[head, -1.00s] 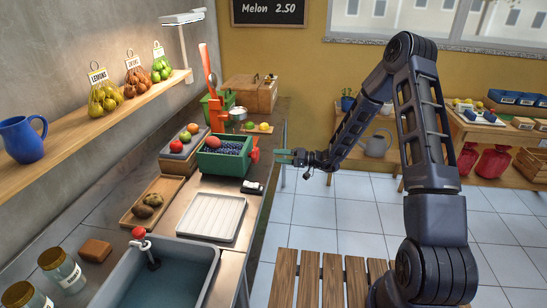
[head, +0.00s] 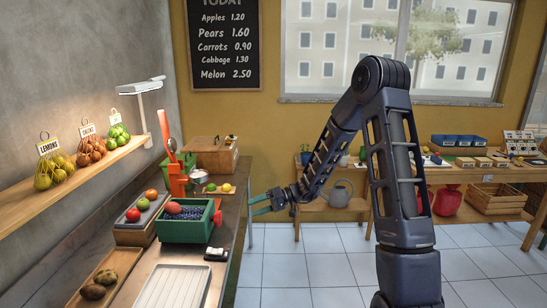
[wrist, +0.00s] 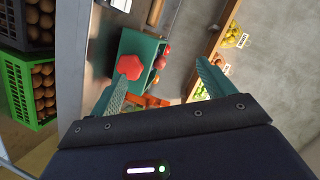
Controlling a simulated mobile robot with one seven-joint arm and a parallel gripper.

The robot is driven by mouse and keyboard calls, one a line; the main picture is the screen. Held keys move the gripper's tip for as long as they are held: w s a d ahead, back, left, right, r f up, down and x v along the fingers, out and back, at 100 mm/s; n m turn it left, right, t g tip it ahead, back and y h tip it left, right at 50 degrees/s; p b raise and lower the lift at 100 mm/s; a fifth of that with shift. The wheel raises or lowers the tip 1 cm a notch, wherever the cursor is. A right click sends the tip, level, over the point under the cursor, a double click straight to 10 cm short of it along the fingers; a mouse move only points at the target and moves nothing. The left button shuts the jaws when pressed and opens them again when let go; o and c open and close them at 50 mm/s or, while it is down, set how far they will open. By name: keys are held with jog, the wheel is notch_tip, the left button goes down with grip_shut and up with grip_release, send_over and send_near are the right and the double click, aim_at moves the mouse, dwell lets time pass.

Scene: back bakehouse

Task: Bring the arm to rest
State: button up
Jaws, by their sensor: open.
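My gripper (head: 262,203) is open and empty, its green fingers pointing left in the head view. It is in the air just past the right edge of the counter, to the right of the green crate. In the wrist view the two fingers of my gripper (wrist: 160,88) stand wide apart with nothing held between them. The green crate (head: 184,232) holds dark berries and a reddish fruit. A red knob (wrist: 129,67) shows close to the left finger in the wrist view; I cannot tell whether they touch.
Tiled floor (head: 305,268) right of the counter is open.

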jog(key=s+d+r+m+t+h, duration=0.2)
jog(key=s+d+r+h, duration=0.3)
jog(key=s+d, duration=0.3)
jog(key=s+d+r+m+t+h, duration=0.3)
jog(key=s+d+r, duration=0.4)
jog(key=d, duration=0.8)
jog(key=s+d+r+m+t+h, duration=0.3)
jog(key=s+d+r+h, duration=0.3)
jog(key=s+d, duration=0.3)
jog(key=shift+s+d+r+m+h, duration=0.35)
jog(key=shift+d+r, duration=0.15)
jog(key=shift+d, duration=0.75)
